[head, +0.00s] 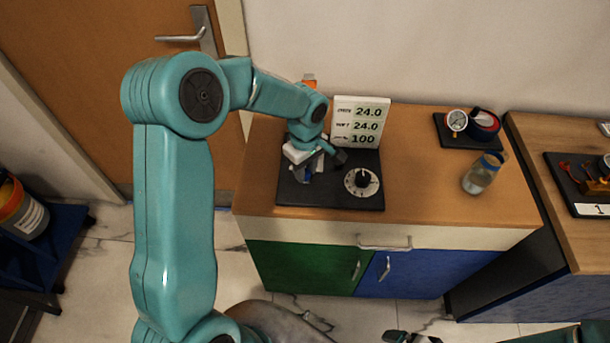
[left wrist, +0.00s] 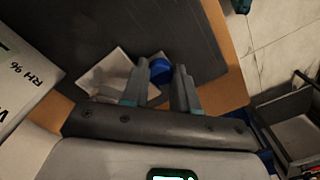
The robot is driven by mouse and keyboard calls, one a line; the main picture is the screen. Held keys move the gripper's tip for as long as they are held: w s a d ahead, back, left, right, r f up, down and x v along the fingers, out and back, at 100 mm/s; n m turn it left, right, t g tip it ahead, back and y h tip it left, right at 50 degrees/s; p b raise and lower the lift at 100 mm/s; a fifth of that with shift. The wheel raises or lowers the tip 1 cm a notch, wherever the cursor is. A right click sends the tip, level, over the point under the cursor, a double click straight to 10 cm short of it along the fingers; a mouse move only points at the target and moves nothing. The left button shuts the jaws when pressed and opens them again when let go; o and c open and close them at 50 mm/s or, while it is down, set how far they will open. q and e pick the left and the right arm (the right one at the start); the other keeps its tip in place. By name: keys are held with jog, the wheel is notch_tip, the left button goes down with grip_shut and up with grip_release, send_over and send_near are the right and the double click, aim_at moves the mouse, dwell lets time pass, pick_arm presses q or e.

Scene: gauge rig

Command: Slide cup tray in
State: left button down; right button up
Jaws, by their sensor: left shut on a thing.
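My left gripper (head: 308,172) reaches down over the left part of the black rig base (head: 330,200) on the wooden counter. In the left wrist view its fingers (left wrist: 160,88) are shut on a small round blue piece (left wrist: 160,68). A pale, square, tray-like plate (left wrist: 108,72) lies beside and under the fingers; it may be the cup tray, but the fingers partly hide it. In the head view my left wrist hides most of this spot. A dark part with a teal tip, perhaps my right gripper (head: 408,338), is cut off at the bottom edge.
A white readout panel (head: 360,121) stands at the back of the base, with a round dial (head: 362,182) in front. The counter between is clear.

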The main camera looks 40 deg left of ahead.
pick_arm(q)
jog(key=shift+w+a, duration=0.2)
jog(key=shift+w, duration=0.2)
jog(key=shift+r, duration=0.25)
jog(key=shift+w, duration=0.1)
jog(key=c, duration=1)
grip_release()
jog(key=shift+o, duration=0.8)
jog(key=shift+f, duration=0.15)
